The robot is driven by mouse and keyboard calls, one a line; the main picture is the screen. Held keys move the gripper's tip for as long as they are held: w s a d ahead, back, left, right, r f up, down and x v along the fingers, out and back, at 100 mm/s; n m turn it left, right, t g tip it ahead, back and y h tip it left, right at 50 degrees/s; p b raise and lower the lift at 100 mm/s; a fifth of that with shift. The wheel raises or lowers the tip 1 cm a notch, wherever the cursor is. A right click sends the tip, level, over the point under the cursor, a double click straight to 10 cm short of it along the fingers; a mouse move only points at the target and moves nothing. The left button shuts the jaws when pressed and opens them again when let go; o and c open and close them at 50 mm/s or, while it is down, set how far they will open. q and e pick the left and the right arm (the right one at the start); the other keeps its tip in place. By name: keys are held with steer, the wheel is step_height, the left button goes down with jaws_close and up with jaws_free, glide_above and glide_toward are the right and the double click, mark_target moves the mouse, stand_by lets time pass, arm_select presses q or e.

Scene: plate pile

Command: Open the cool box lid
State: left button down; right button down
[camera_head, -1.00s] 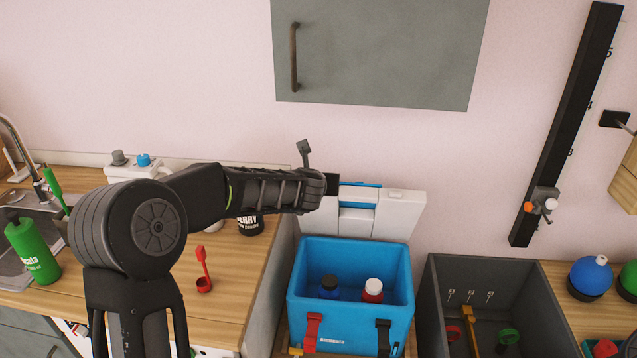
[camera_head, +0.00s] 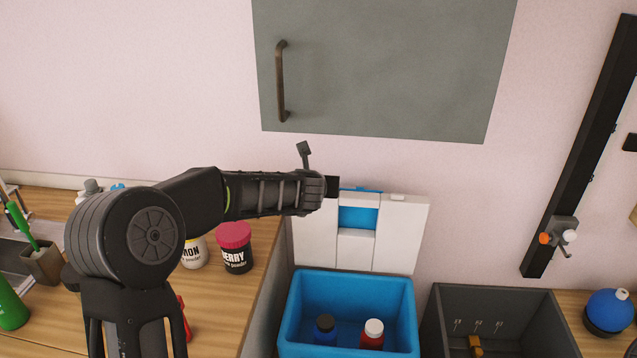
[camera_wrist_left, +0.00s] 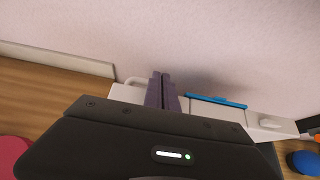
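The blue cool box (camera_head: 290,318) stands low at centre right in the head view, with its top uncovered. Its white lid (camera_head: 400,240) stands upright at the back of the box, against the wall. A blue strip and a recess show in the lid; the lid's top edge also shows in the wrist view (camera_wrist_left: 262,122). My left gripper (camera_head: 333,186) is at the lid's upper left edge. Its two fingers (camera_wrist_left: 162,90) lie close together in the wrist view, with nothing seen between them. I cannot tell whether they touch the lid. My right gripper is out of view.
A dark-capped blue bottle (camera_head: 325,328) and a white-capped red bottle (camera_head: 372,333) stand inside the box. A grey bin (camera_head: 545,320) is to its right. A pink-lidded jar (camera_head: 235,248) stands on the left counter. A grey cupboard (camera_head: 380,70) hangs above.

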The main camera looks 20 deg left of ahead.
arm_select(q)
steer(key=shift+s+f, duration=0.15)
steer(key=shift+f, duration=0.8)
steer(key=w+r+v, duration=0.1)
steer(key=v, duration=0.7)
steer(key=shift+s+r+b, duration=0.2)
steer(key=shift+r+b, duration=0.1)
steer(key=shift+r, duration=0.05)
